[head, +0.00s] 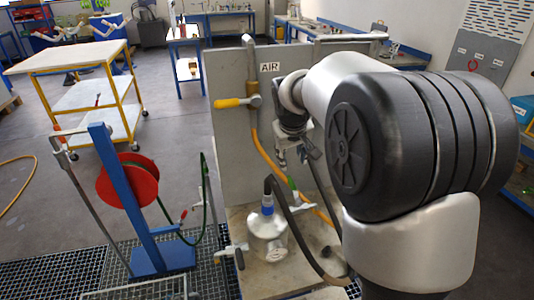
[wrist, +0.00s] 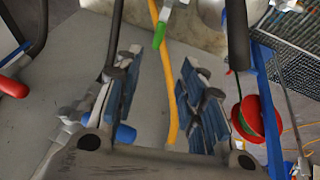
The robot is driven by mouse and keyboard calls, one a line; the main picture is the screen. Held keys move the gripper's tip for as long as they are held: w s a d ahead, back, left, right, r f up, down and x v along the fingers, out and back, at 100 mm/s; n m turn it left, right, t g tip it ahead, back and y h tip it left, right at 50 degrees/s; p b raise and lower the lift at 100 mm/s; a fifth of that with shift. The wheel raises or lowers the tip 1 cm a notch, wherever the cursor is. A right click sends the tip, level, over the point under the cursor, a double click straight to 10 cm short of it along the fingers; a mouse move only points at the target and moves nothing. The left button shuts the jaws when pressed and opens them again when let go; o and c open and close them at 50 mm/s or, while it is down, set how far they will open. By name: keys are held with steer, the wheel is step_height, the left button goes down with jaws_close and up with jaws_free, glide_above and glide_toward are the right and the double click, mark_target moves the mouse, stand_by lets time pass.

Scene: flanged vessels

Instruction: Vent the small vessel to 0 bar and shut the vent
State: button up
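The small metal vessel (head: 266,238) stands on a pale plinth, with a blue collar (head: 267,210) and a black hose on top. A gauge-like round face on its front is too small to read. A green-handled valve (head: 293,187) sits at its upper right; a green handle also shows in the wrist view (wrist: 159,34). A dark-handled fitting (head: 238,257) projects from its left side. I cannot tell which handle is the vent. My gripper (head: 292,157) hangs above and behind the vessel. In the wrist view its blue-padded fingers (wrist: 160,98) are apart, with nothing held between them.
A grey panel marked AIR (head: 231,150) carries a yellow-handled valve (head: 230,102) and a yellow hose (head: 265,150). A red reel (head: 128,181) on a blue post stands left.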

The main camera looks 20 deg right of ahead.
mark_target(291, 182)
steer(key=b+x, duration=0.4)
steer(key=x, duration=1.3)
steer(key=shift+w+d+f+b, duration=0.1)
steer(key=shift+w+f+b, duration=0.15)
steer(key=shift+f+b, duration=0.1)
steer(key=shift+c, duration=0.6)
jaws_close()
